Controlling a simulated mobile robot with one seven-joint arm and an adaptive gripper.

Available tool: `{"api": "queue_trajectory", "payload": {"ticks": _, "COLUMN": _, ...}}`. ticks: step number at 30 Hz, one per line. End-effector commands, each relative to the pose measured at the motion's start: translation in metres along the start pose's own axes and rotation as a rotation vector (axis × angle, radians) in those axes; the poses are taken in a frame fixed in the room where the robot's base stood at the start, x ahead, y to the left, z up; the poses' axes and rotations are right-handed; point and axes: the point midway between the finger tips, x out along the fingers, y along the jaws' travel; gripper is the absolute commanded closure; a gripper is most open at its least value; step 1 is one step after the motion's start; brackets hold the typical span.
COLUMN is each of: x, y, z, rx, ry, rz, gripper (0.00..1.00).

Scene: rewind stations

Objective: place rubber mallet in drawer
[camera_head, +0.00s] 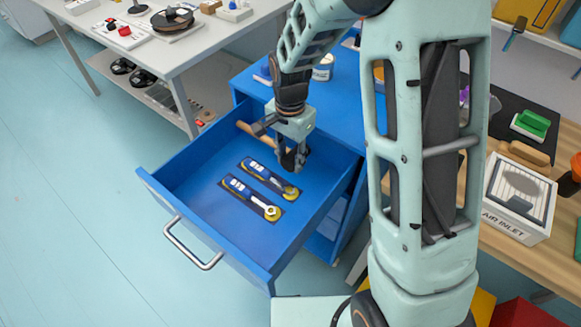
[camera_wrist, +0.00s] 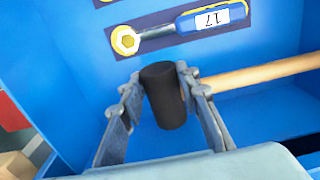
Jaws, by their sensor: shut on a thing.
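The rubber mallet has a black cylindrical head (camera_wrist: 163,98) and a pale wooden handle (camera_wrist: 260,73). My gripper (camera_wrist: 160,95) is shut on the mallet's head, with one finger on each side of it. In the head view my gripper (camera_head: 292,160) is inside the open blue drawer (camera_head: 205,215), toward its back. The handle (camera_head: 255,133) points left toward the drawer's back left side. The head is mostly hidden by my gripper there. I cannot tell whether the mallet touches the drawer floor.
Two blue and yellow wrenches (camera_head: 247,192) (camera_head: 270,180) lie in dark outlines on the drawer floor, in front of my gripper. The drawer's left and front floor is bare. The blue cabinet top (camera_head: 335,95) holds a few items. A wooden bench (camera_head: 545,255) stands at right.

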Motion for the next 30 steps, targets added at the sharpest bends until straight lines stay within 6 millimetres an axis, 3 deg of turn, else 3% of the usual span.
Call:
{"api": "queue_trajectory", "payload": {"ticks": 1, "x": 0.013, "y": 0.001, "z": 0.001, "rx": 0.000, "ry": -0.002, "rz": 0.002, "gripper": 1.00}}
{"api": "queue_trajectory", "payload": {"ticks": 5, "x": 0.027, "y": 0.001, "z": 0.001, "rx": 0.000, "ry": 0.000, "rz": 0.001, "gripper": 1.00}}
{"api": "queue_trajectory", "payload": {"ticks": 18, "x": 0.032, "y": 0.001, "z": 0.001, "rx": -0.001, "ry": -0.001, "rz": 0.001, "gripper": 1.00}}
{"api": "queue_trajectory", "payload": {"ticks": 19, "x": 0.031, "y": 0.002, "z": 0.001, "rx": -0.001, "ry": -0.001, "rz": 0.002, "gripper": 0.67}}
{"api": "queue_trajectory", "payload": {"ticks": 23, "x": 0.031, "y": 0.002, "z": 0.002, "rx": -0.001, "ry": -0.001, "rz": 0.002, "gripper": 0.53}}
{"api": "queue_trajectory", "payload": {"ticks": 30, "x": 0.030, "y": 0.002, "z": 0.001, "rx": -0.001, "ry": -0.001, "rz": 0.002, "gripper": 0.53}}
